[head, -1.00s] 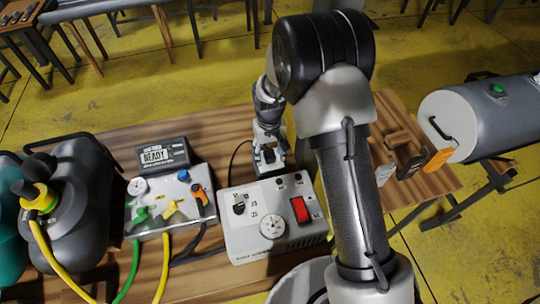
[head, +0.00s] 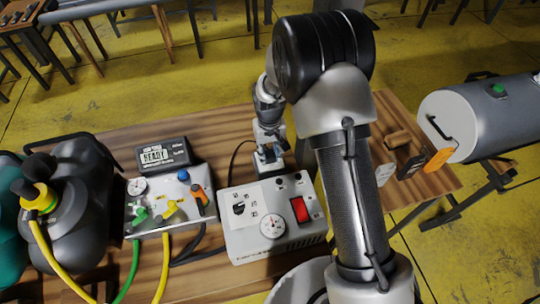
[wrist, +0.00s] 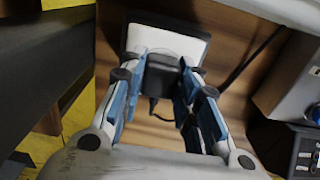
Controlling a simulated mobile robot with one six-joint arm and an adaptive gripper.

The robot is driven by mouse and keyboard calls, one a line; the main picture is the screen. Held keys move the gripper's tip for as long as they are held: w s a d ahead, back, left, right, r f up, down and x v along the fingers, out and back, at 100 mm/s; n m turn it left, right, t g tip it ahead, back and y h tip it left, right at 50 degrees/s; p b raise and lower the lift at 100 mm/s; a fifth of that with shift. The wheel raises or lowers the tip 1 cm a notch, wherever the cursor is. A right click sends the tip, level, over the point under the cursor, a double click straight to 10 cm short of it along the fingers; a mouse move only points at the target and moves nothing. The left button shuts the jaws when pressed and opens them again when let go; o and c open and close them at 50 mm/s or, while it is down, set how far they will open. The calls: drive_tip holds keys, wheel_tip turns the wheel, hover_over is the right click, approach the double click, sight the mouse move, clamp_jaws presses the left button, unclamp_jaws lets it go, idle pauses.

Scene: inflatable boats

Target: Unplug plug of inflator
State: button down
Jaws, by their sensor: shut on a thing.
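The inflator is a pale grey box (head: 278,240) with a round gauge and a red switch, on the wooden table in the head view. My gripper (head: 268,158) is just behind it, pointing down. In the wrist view my gripper (wrist: 162,72) has its blue-padded fingers shut on both sides of a black plug (wrist: 160,80). A cord hangs from the plug.
A black cable (head: 234,158) curves beside my gripper. A grey valve box (head: 170,200) with coloured hoses and a READY display (head: 163,155) stand to the left, beside dark tanks (head: 85,190). A grey cylinder (head: 490,118) is at the right. Table behind the inflator is mostly clear.

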sight(269, 153)
drive_tip(key=shift+r, duration=0.1)
drive_tip(key=shift+r+p, duration=2)
drive_tip(key=shift+r, duration=0.95)
